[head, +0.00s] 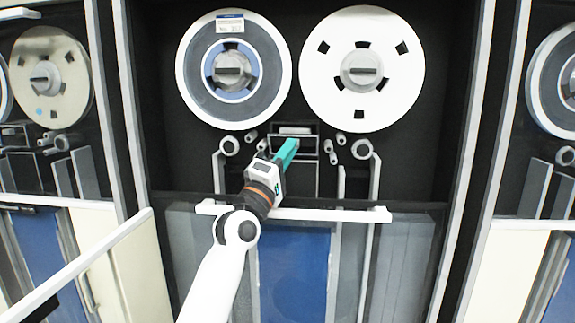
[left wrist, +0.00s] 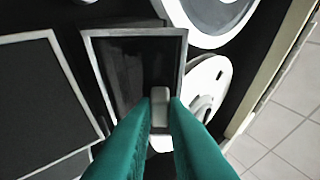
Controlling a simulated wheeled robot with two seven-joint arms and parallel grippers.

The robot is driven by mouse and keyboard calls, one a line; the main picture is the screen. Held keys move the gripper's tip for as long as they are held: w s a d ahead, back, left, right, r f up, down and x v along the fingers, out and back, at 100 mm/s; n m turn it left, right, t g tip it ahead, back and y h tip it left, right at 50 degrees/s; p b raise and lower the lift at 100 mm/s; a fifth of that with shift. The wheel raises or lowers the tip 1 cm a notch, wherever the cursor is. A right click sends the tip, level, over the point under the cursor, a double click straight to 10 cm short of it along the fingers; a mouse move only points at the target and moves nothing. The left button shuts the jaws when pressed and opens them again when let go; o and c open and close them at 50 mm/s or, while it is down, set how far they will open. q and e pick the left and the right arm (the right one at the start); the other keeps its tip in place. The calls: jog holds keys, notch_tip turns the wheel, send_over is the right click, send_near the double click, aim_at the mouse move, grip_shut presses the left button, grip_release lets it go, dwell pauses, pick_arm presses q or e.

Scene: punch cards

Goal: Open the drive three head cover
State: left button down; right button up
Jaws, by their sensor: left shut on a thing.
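The drive in the middle has a small head cover (head: 308,145) with a pale frame, below and between its two reels. In the left wrist view the cover shows as a dark panel with a light frame (left wrist: 115,33), and a small grey handle (left wrist: 160,93) stands at its near edge. My left gripper (head: 290,147) has teal fingers and reaches up to the cover from below. In the left wrist view its fingertips (left wrist: 160,110) are closed on the handle, one on each side. How far the cover stands open is unclear. My right gripper is not in view.
A grey-banded reel (head: 193,75) and a white reel (head: 405,75) sit above the cover. Small rollers (head: 362,149) flank it. A white horizontal bar (head: 340,214) crosses below, behind my left arm. Similar drives stand at both sides.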

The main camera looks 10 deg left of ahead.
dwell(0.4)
pick_arm(q)
jog(key=c, duration=1.4)
grip_release()
jog(key=shift+c, duration=0.2)
jog(key=shift+f, duration=0.1)
jog(key=b+v, duration=0.2)
jog(key=v, duration=1)
jog(key=shift+o, duration=0.5)
